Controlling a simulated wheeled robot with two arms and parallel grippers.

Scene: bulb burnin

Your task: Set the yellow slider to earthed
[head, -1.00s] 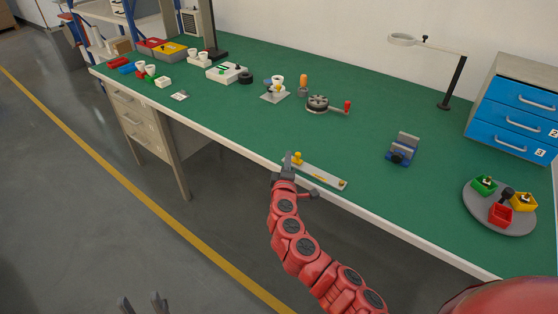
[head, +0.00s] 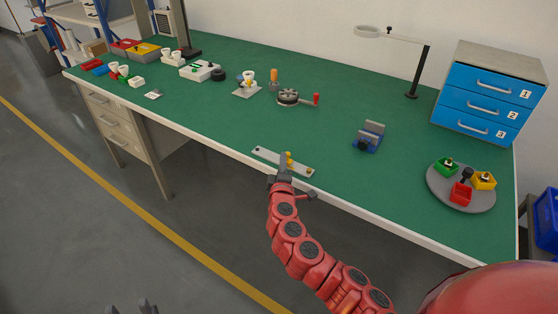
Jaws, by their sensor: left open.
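The yellow slider (head: 289,158) is a small upright knob on a flat grey plate (head: 266,153) near the front edge of the green bench. It stands a little right of the plate's middle. A small brass-coloured spot shows at the plate's right end. My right gripper (head: 284,163), on the red arm, is at the slider's near left side, seemingly touching it. Its fingers overlap in this view, so I cannot tell whether they are shut. My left gripper (head: 132,309) shows only its fingertips at the bottom edge, apart and empty, away from the bench.
Behind the plate are a rotary device with a red handle (head: 315,99) and a blue clamp-like block (head: 368,137). A round grey tray (head: 436,187) with coloured bins stands at the right, near blue drawers (head: 479,105). The bench around the plate is clear.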

